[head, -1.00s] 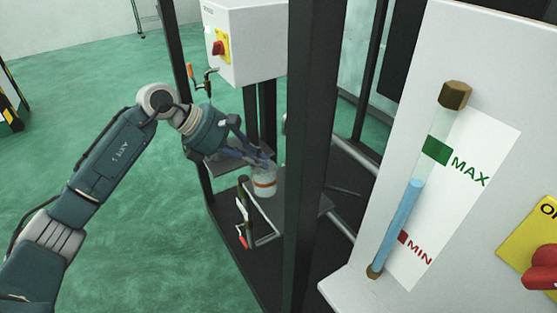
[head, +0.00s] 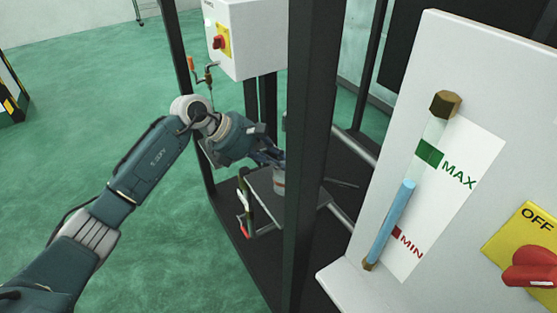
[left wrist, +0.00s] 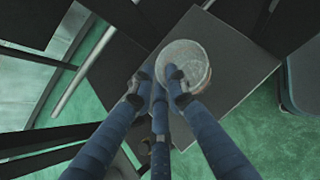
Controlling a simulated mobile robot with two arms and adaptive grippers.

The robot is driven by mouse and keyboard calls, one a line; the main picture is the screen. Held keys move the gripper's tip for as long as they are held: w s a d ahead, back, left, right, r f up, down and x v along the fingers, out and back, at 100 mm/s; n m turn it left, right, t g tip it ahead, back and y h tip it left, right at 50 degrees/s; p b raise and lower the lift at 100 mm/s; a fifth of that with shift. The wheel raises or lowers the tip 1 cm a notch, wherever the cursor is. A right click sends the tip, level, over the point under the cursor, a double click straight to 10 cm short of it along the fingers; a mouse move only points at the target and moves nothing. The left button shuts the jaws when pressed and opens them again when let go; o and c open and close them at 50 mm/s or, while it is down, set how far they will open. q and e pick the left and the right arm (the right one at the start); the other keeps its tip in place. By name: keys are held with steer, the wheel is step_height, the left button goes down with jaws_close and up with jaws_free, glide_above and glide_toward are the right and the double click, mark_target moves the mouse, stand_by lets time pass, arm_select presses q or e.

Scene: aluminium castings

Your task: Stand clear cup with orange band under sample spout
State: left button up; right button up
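The clear cup with the orange band (head: 279,181) is upright at the dark frame's plate, its right side partly hidden by the thick post. In the left wrist view the whitish round cup (left wrist: 187,58) is seen from above. My left gripper (head: 270,158) reaches in from the left with its fingers at the cup; in the wrist view the fingertips (left wrist: 163,82) press against its near side. A small pipe with an orange-handled valve (head: 203,78) hangs below the white box; I cannot tell whether this is the sample spout. My right gripper is out of view.
A thick dark post (head: 312,150) stands just right of the cup. A red-tipped lever and bent pipe (head: 245,215) stick out before the plate (head: 262,190). A white panel with a level gauge (head: 395,215) fills the right. Green floor is free at left.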

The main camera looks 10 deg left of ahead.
arm_select(q)
steer(key=shift+o, duration=0.4)
steer(key=shift+a+r, duration=0.15)
steer(key=shift+a, duration=0.05)
steer(key=b+v, duration=0.3)
steer(key=v, duration=0.8)
steer(key=shift+r, duration=0.3)
steer(key=shift+s+a, duration=0.1)
steer(key=shift+a, duration=0.15)
